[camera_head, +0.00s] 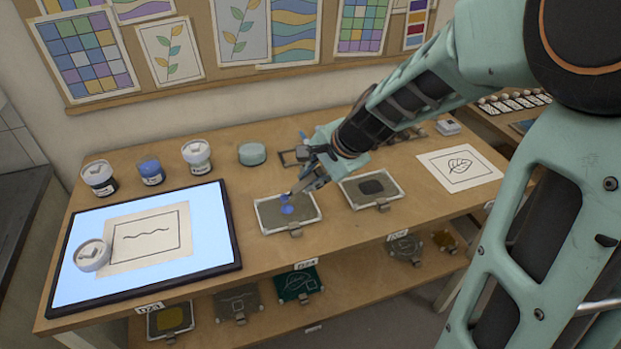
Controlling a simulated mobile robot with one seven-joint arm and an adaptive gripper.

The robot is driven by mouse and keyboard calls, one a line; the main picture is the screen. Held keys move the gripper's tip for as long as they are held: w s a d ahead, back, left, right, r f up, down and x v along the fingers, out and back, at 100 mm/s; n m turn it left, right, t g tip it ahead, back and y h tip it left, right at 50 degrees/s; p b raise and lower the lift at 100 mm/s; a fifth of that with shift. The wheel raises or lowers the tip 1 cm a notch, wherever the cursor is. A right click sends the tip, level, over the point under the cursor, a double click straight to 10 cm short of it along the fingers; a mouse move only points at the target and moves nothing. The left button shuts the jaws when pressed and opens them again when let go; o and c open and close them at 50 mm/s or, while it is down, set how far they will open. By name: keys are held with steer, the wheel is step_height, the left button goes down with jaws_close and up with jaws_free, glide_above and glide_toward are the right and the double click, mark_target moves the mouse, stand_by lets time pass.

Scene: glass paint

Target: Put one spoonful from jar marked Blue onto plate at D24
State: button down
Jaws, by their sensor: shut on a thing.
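The blue jar (151,173) stands at the back left of the table, and its top shows blue. The grey plate (268,217) lies near the table's front edge, above a shelf-edge label that seems to read D24 (305,264). A blue patch (287,210) shows on the plate's middle. My gripper (304,184) is over the plate's back right part, shut on what looks like a small spoon (291,194) with blue at its end. The spoon is mostly hidden by the fingers. I cannot tell whether its tip touches the plate.
A lit panel (66,294) at left bears a line drawing and a white-topped round container (92,255). Another plate (351,190) lies right of the grey one.

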steer(key=shift+r+p, duration=1.55)
steer(key=shift+r, duration=0.5)
steer(key=shift+f, duration=0.15)
